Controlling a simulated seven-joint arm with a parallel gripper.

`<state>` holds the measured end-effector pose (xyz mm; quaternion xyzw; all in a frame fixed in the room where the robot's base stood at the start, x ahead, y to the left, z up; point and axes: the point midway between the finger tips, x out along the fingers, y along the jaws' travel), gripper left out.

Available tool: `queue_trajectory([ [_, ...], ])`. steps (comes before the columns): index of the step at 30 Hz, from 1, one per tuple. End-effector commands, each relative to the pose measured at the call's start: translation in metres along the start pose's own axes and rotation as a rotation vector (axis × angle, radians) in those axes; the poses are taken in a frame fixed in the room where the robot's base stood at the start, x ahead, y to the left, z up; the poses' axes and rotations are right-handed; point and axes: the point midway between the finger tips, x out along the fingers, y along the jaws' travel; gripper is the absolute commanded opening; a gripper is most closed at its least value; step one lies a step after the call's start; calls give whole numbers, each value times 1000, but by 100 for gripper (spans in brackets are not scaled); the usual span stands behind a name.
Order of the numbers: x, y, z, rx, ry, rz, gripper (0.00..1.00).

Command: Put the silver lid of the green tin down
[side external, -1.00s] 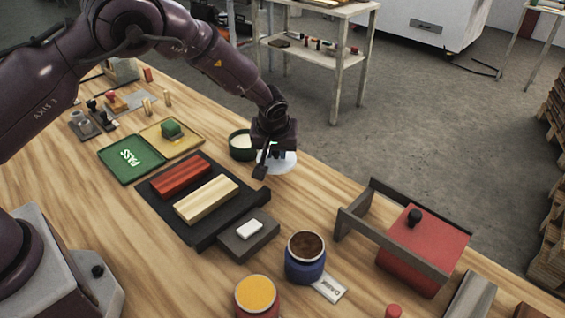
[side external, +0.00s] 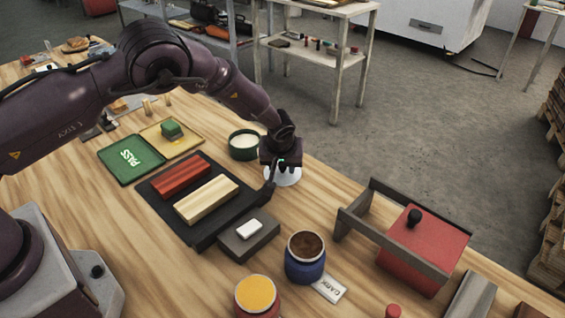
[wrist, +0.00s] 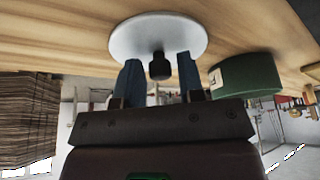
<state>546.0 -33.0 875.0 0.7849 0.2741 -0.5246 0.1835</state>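The silver lid (side external: 284,178) is a pale round disc below my gripper (side external: 276,172), and it appears to lie flat on the wooden table. In the wrist view the lid (wrist: 135,38) shows its black knob (wrist: 160,67) between my two blue fingers. My gripper (wrist: 158,72) is open, with a visible gap on each side of the knob. The green tin (side external: 243,146) stands uncovered just left of and behind the lid, with pale contents. The tin also shows in the wrist view (wrist: 246,77), right of the lid and apart from it.
A black tray (side external: 207,232) with red and cream bars lies to the left. A grey block (side external: 240,244), a blue tin (side external: 305,266) and an orange-filled tin (side external: 256,300) stand in front. A red box with a grey frame (side external: 424,252) is at right. Bare table lies between.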

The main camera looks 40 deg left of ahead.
Motion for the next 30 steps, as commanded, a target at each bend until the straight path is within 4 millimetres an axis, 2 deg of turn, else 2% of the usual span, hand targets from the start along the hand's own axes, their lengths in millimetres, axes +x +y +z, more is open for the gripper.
queue_trajectory([
  [9,-1,0,0,0,0,0,47],
  [13,-10,1,-2,1,2,2,47],
  [17,-33,1,-2,0,2,3,47],
  [24,-85,1,-2,0,3,4,47],
  [30,-114,1,-1,0,1,2,47],
])
